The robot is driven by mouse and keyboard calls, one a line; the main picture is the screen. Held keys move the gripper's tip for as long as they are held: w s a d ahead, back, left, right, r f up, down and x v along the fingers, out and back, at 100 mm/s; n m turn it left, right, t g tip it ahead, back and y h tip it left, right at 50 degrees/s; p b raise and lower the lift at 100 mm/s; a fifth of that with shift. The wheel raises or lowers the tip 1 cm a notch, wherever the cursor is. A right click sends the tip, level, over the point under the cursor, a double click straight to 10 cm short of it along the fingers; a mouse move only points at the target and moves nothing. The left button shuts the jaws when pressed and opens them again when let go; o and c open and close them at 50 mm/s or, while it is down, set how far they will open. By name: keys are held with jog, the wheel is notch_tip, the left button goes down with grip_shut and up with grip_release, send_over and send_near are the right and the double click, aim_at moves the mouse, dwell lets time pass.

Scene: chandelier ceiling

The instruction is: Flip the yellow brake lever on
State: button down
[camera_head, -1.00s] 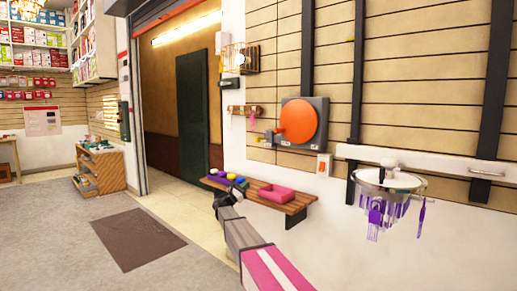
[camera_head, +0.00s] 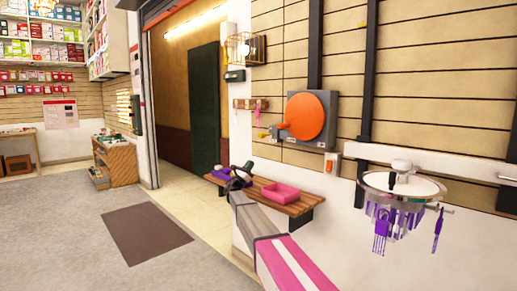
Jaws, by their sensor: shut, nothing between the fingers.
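A wall machine with a large orange disc (camera_head: 306,117) on a grey plate hangs on the slatted wall. A small yellow tip (camera_head: 262,136) sticks out to the left of its lower left corner; it appears to be the yellow brake lever, but its exact position is too small to tell. My gripper (camera_head: 241,175) is dark, shut and empty. It shows in front of the left end of the wooden wall shelf, below and left of the yellow tip and clearly apart from it. It hides part of the shelf's items.
The wooden shelf (camera_head: 300,209) bears a pink tray (camera_head: 281,195) and a purple item (camera_head: 222,173). A round rack with purple hanging tools (camera_head: 402,190) stands out at right. Floor with a brown mat (camera_head: 147,233) is open at left.

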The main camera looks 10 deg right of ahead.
jog(key=s+a+r+x, duration=0.1)
jog(key=r+x, duration=0.1)
jog(key=x, duration=1)
jog(key=shift+r, duration=0.3)
